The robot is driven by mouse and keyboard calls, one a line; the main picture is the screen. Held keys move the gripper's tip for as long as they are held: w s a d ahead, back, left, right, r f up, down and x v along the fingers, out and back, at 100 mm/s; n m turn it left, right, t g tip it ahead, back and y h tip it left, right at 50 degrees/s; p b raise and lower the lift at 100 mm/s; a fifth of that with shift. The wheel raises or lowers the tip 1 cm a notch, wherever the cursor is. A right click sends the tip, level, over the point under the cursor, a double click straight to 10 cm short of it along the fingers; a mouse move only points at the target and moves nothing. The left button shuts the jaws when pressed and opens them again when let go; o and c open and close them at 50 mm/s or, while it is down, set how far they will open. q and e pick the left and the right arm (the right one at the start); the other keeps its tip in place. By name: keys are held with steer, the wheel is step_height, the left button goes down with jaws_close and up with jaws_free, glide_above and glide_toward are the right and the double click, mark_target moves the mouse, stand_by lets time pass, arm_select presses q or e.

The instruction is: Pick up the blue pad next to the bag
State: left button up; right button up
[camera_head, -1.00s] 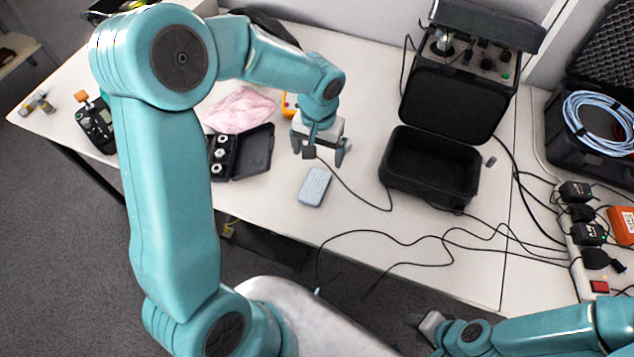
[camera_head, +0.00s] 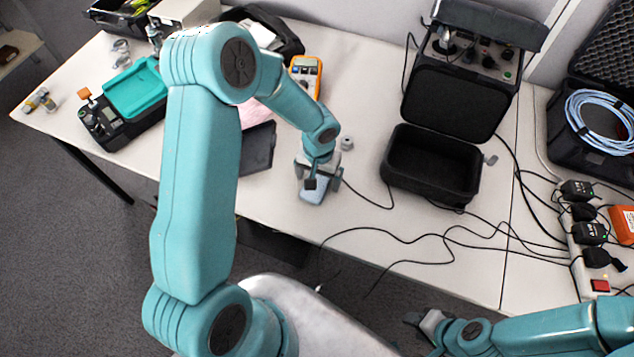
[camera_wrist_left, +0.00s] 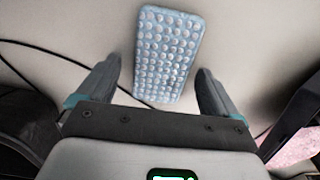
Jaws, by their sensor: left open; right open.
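The blue pad (camera_head: 313,196) lies flat on the table. In the wrist view the blue pad (camera_wrist_left: 168,55) shows rows of round pale dimples and lies between and beyond my open fingers. My left gripper (camera_head: 320,183) hovers over the pad, open and empty, and hides part of it; the head view does not show whether it touches. A black bag (camera_head: 290,42) lies at the back of the table, partly hidden by my left arm. My right gripper (camera_head: 425,328) is low at the front, off the table, and holds nothing I can see.
An open black case (camera_head: 415,170) stands right of the pad. A cable (camera_head: 375,202) runs beside the pad. A dark tray (camera_head: 258,148) and pink cloth (camera_head: 262,112) lie left, partly behind my arm. An orange meter (camera_head: 306,74) stands behind. The table front is mostly clear except for cables.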

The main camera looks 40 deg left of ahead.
arm_select(q)
steer(key=c, duration=1.1)
